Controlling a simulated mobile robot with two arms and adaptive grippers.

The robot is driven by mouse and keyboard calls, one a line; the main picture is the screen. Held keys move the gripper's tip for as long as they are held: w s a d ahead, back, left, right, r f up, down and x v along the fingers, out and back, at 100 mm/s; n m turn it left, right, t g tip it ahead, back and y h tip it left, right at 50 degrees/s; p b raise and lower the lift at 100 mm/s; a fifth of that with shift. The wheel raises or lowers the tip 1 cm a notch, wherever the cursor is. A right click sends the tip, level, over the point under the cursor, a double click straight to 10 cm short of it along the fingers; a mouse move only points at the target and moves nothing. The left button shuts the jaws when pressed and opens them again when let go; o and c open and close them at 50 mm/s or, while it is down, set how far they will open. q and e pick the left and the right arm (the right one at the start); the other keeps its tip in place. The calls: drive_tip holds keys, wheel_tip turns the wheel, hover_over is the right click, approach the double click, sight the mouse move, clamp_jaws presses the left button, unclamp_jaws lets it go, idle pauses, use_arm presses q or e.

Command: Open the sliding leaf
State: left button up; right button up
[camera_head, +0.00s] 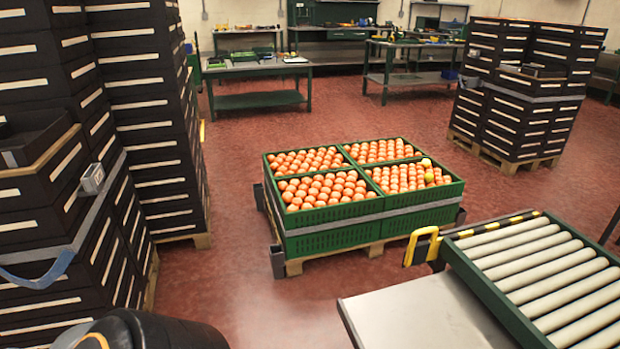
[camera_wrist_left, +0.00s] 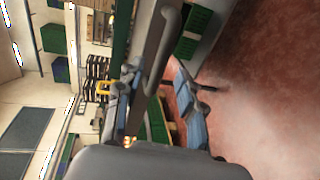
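In the left wrist view, which is turned on its side, a grey bar handle (camera_wrist_left: 164,46) runs down between the two fingers of my left gripper (camera_wrist_left: 155,72). The fingers, with bluish pads, stand apart on either side of the bar; I see no clear grip on it. A dark green upright edge (camera_wrist_left: 122,32) and a grey surface lie beside the handle, perhaps parts of the sliding leaf, but I cannot tell for sure. The head view shows neither gripper and no leaf that I can make out. My right gripper is in neither view.
Green crates of oranges (camera_head: 325,222) sit on a pallet mid-floor. Black crate stacks stand at left (camera_head: 140,100) and back right (camera_head: 520,95). A roller conveyor (camera_head: 540,270) and grey table (camera_head: 415,315) are at lower right. Workbenches (camera_head: 258,72) line the back. Red floor between is clear.

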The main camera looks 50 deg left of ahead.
use_arm(q)
drive_tip(key=v, duration=0.5)
drive_tip(key=shift+s+a+r, duration=0.1)
drive_tip(key=shift+s, duration=0.2)
